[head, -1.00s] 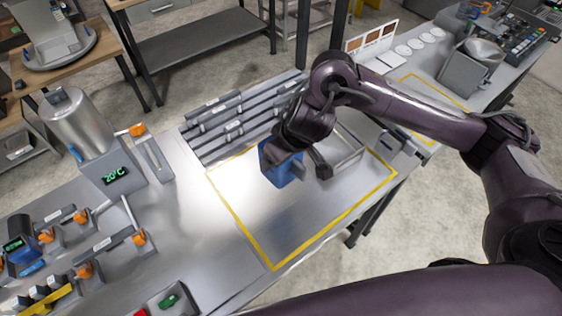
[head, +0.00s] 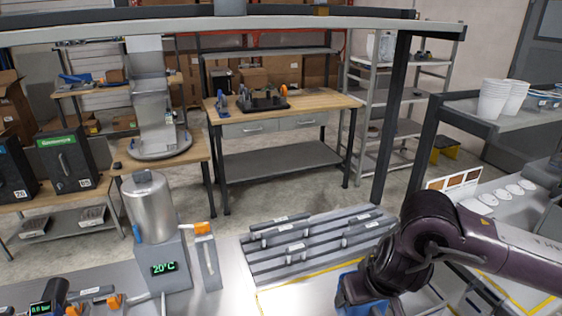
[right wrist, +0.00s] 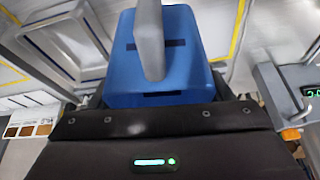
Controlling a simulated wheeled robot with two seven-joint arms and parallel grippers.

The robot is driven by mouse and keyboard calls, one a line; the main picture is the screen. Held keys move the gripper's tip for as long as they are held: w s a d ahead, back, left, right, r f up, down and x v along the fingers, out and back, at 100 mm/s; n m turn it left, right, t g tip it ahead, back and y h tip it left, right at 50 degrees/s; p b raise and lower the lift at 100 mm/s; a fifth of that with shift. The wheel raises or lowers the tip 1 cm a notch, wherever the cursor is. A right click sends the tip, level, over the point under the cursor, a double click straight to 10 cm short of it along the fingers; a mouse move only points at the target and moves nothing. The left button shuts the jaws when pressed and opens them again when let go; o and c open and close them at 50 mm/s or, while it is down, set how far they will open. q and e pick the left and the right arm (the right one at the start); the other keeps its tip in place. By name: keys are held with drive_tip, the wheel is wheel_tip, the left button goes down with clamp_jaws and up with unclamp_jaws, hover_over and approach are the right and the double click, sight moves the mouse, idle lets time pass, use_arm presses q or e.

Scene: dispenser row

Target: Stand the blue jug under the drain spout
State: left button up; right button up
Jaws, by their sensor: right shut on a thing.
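The blue jug (head: 346,292) is low in the head view, mostly hidden behind my right arm and cut by the bottom edge. In the right wrist view the blue jug (right wrist: 190,62) fills the top middle, with a grey bar-like handle (right wrist: 151,38). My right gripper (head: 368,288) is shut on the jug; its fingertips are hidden. A metal tank (head: 151,208) with a green 20°C display stands left of it, beside an orange-handled valve (head: 202,228). I cannot tell which fitting is the drain spout. My left gripper is out of view.
Grey slotted racks (head: 310,240) lie on the bench between the tank and the jug. A yellow outline (head: 300,280) marks the bench around the jug. More orange-handled fittings (head: 112,302) sit at lower left. A dark post (head: 392,120) and overhead beam rise behind.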

drive_tip(key=shift+m+h, duration=0.3)
drive_tip(key=shift+m, duration=0.6)
drive_tip(key=d+f+b, duration=0.1)
drive_tip(key=f+b, duration=0.1)
drive_tip(key=d+f+b, duration=0.1)
drive_tip(key=f, duration=0.1)
drive_tip(key=shift+d+b, duration=0.2)
drive_tip(key=shift+b, duration=0.2)
drive_tip(key=shift+d+f, duration=0.2)
drive_tip(key=shift+d, duration=0.05)
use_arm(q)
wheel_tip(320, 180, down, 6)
